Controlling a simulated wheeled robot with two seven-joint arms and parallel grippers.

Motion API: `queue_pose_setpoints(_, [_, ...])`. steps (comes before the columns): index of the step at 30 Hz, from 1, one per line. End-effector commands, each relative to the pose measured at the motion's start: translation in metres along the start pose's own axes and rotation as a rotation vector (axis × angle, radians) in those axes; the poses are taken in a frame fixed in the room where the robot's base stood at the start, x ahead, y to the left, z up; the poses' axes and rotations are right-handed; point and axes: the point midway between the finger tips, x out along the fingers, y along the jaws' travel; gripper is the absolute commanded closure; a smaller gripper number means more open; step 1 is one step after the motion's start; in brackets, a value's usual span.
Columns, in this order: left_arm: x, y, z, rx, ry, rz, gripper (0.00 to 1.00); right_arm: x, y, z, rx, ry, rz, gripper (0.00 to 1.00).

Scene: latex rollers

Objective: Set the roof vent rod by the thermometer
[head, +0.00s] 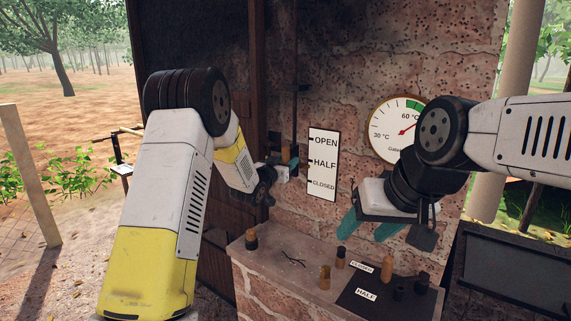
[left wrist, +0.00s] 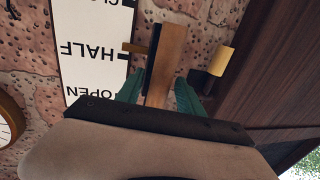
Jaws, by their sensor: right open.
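The roof vent rod (head: 294,110) runs down the brick wall left of a white plate (head: 323,164) marked OPEN, HALF and CLOSED. My left gripper (head: 286,168) is small in the head view. The round thermometer (head: 384,121) has a green band at upper right; its red needle points up right, and my right arm covers part of the dial. My right gripper (head: 370,229) is open and empty.
A stone ledge (head: 262,262) below holds several small wooden and dark pegs. A black board (head: 392,302) on it carries CLOSED and HALF labels. A yellow-and-black piece (left wrist: 222,60) sits beside the handle. A dark trough (head: 515,265) stands at right.

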Motion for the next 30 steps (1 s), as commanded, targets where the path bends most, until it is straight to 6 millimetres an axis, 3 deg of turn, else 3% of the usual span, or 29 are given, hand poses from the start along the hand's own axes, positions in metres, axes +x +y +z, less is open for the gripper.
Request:
queue_pose_setpoints(11, [-0.004,0.0,0.001,0.0,-0.001,-0.001,0.53,0.0,0.0,0.0,0.0,0.0,0.0,0.44])
queue_pose_setpoints(24, [-0.07,-0.001,0.0,-0.001,-0.001,-0.002,0.53,0.0,0.0,0.0,0.0,0.0,0.0,0.44])
queue_pose_setpoints(30, [-0.078,0.0,0.001,0.0,-0.001,0.0,0.53,0.0,0.0,0.0,0.0,0.0,0.0,0.44])
